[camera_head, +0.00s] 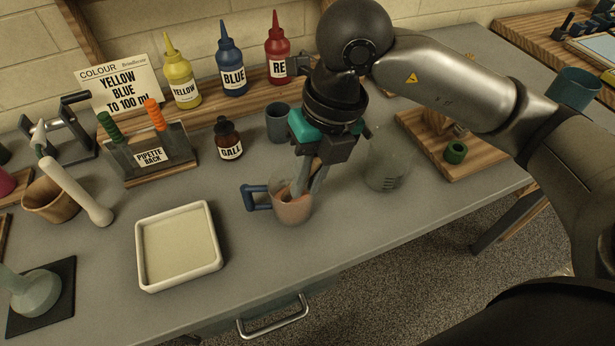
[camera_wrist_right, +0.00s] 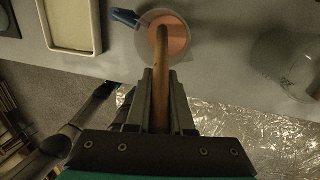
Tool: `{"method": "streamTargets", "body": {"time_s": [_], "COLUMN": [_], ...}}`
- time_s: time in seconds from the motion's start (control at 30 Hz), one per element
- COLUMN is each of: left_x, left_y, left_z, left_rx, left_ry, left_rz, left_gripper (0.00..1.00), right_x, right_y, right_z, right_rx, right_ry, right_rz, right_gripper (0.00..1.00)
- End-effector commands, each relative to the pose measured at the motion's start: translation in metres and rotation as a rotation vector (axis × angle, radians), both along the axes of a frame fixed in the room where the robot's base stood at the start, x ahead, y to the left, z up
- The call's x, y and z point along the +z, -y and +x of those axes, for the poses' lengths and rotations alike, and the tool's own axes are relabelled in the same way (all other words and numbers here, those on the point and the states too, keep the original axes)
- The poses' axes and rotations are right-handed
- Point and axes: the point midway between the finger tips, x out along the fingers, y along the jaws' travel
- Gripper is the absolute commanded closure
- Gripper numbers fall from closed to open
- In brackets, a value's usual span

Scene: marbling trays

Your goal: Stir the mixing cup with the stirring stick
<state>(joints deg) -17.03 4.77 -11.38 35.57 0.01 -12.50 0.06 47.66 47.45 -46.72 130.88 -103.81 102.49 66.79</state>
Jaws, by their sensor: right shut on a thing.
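The mixing cup (camera_head: 289,208) is a clear cup with a blue handle on its left and a pinkish-orange liquid inside. It stands on the grey table and also shows in the right wrist view (camera_wrist_right: 180,42). My right gripper (camera_head: 310,180) is above the cup, pointing down, shut on the wooden stirring stick (camera_head: 299,181). In the right wrist view the stick (camera_wrist_right: 162,75) runs from between the fingers into the cup, its far end at the liquid. The gripper partly hides the stick in the head view. My left gripper is not in view.
A clear beaker (camera_head: 386,165) stands close right of the cup, and a grey cup (camera_head: 278,124) behind it. A white tray (camera_head: 215,262) lies to the left. Table between tray and cup is clear.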

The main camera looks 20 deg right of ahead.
Motion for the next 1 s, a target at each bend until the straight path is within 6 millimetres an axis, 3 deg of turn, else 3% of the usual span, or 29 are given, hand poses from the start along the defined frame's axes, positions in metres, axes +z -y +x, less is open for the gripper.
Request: {"method": "streamTargets", "body": {"time_s": [1.0], "left_x": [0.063], "left_y": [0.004], "left_z": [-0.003], "left_rx": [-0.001], "left_ry": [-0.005], "left_rz": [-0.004], "left_gripper": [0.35], "right_x": [0.085], "right_y": [0.000], "right_z": [0.000], "right_rx": [0.000], "right_ry": [0.002], "right_rz": [0.000], "right_gripper": [1.00]}}
